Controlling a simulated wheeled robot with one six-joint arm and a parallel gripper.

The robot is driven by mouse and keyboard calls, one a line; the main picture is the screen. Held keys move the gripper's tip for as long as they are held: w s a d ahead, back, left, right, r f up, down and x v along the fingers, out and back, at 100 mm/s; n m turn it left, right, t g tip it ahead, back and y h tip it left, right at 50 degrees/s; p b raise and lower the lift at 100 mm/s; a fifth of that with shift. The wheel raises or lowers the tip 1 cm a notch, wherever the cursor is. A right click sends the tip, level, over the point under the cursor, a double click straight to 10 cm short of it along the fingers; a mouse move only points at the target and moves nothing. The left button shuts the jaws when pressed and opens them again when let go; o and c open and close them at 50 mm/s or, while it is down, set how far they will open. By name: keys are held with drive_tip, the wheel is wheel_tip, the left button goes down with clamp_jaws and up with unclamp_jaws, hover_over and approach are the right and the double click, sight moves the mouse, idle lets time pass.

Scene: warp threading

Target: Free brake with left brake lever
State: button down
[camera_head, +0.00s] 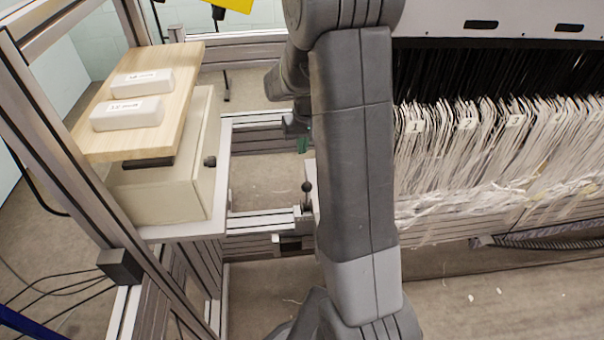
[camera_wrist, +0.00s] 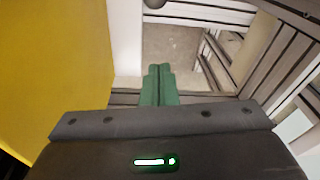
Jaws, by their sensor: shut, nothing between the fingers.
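A small lever with a black ball knob (camera_head: 307,187), likely the left brake lever, stands on the metal rail just left of my arm in the head view. My gripper's green fingers (camera_wrist: 158,84) are together and empty in the wrist view. In the head view only a small green part of my gripper (camera_head: 303,144) shows, above the lever in the picture; my arm hides the rest. A dark rounded thing (camera_wrist: 154,3) is cut off at the top of the wrist view; I cannot tell whether it is the lever's knob. No contact with the lever shows.
A cream box (camera_head: 160,190) with a wooden board (camera_head: 185,75) and two white blocks stands left. Numbered white thread bundles (camera_head: 480,150) hang right of my arm. A yellow surface (camera_wrist: 55,60) fills the wrist view's left. Metal frame bars (camera_head: 85,160) border the left side.

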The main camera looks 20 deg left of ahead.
drive_tip(key=b, duration=0.2)
hover_over(307, 197)
drive_tip(key=w+a, duration=0.2)
drive_tip(key=w, duration=0.1)
drive_tip(key=shift+f, duration=4.5)
drive_tip(key=shift+s, duration=0.25)
drive_tip(key=shift+f+t, duration=0.1)
drive_tip(key=shift+t, duration=0.2)
